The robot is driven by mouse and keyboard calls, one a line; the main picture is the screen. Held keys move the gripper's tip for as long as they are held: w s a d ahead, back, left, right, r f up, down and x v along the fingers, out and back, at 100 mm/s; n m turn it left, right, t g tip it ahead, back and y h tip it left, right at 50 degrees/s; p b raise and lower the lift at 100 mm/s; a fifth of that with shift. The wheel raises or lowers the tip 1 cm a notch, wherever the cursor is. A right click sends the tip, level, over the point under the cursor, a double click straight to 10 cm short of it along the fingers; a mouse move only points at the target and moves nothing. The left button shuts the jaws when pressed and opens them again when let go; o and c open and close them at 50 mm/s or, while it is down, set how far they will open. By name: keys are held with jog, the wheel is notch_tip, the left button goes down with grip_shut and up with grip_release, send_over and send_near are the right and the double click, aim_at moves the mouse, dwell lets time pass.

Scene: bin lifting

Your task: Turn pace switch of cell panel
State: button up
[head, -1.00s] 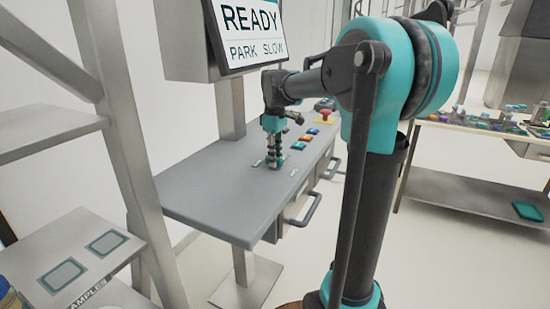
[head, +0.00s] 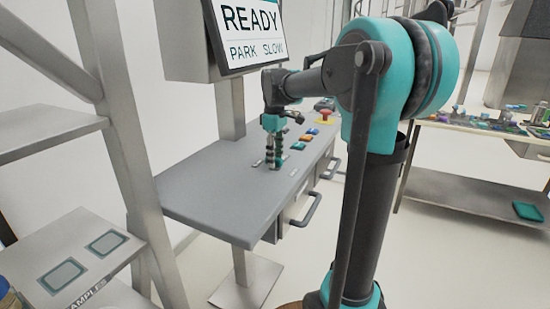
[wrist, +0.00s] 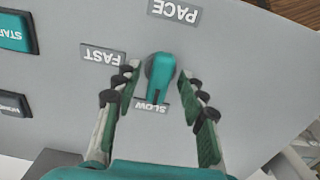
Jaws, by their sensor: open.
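The pace switch (wrist: 160,78) is a teal rotary knob on the grey cell panel (wrist: 245,70), in the wrist view. Its handle points toward the SLOW label (wrist: 152,107); the FAST label (wrist: 103,54) is to its left and the PACE label (wrist: 174,11) above it. My gripper (wrist: 160,80) is open, with one finger on each side of the knob and a gap visible on both sides. In the head view my gripper (head: 275,165) points down at the panel top (head: 225,200), and its fingers hide the knob.
A screen (head: 253,35) above the panel reads READY, PARK, SLOW. Coloured buttons (head: 306,137) and a red stop button (head: 326,114) sit behind my gripper. Handles (head: 303,210) stick out from the panel's front. A START button (wrist: 14,33) is at the wrist view's left.

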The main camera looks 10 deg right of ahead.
notch_tip(320, 180, up, 12)
dwell(0.4)
jog(key=shift+f, duration=0.1)
